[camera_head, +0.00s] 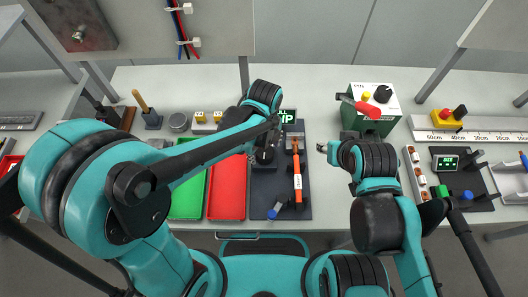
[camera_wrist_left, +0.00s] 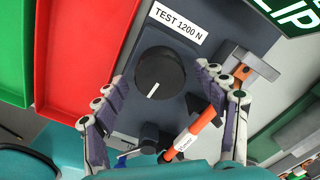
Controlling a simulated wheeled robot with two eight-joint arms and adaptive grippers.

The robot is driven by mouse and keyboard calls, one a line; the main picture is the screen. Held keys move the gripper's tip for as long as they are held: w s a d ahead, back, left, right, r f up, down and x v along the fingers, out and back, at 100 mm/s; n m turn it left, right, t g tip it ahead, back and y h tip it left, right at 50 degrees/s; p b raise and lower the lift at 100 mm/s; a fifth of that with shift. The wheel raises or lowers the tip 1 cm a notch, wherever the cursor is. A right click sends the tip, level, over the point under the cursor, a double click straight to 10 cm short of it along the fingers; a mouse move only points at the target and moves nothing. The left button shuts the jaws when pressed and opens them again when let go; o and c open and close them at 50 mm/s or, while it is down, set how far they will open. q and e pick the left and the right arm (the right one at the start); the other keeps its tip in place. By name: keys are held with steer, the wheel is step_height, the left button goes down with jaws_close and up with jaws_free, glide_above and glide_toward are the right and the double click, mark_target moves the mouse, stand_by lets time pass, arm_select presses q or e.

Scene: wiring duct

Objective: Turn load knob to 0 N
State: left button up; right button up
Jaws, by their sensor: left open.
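The load knob (camera_wrist_left: 160,75) is round and black with a white pointer line, on a dark plate (camera_wrist_left: 215,30) beside a "TEST 1200 N" label (camera_wrist_left: 178,22). In the left wrist view the pointer line points down and slightly left. My left gripper (camera_wrist_left: 158,82) is open, with one finger on each side of the knob; I cannot tell whether they touch it. In the head view my left gripper (camera_head: 263,150) is over the dark plate and largely hides the knob. My right gripper (camera_head: 325,149) is right of the plate; its opening is unclear.
An orange-handled tool (camera_head: 298,178) lies on the plate, near the right finger in the wrist view. Red (camera_head: 228,190) and green (camera_head: 188,190) trays lie left of the plate. A green box (camera_head: 370,112) stands at the back right. The bench between plate and box is mostly clear.

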arm_select(q)
steer(key=shift+f, duration=0.65)
steer(key=c, duration=1.2)
steer(key=shift+o, duration=0.2)
steer(key=shift+n, duration=0.3)
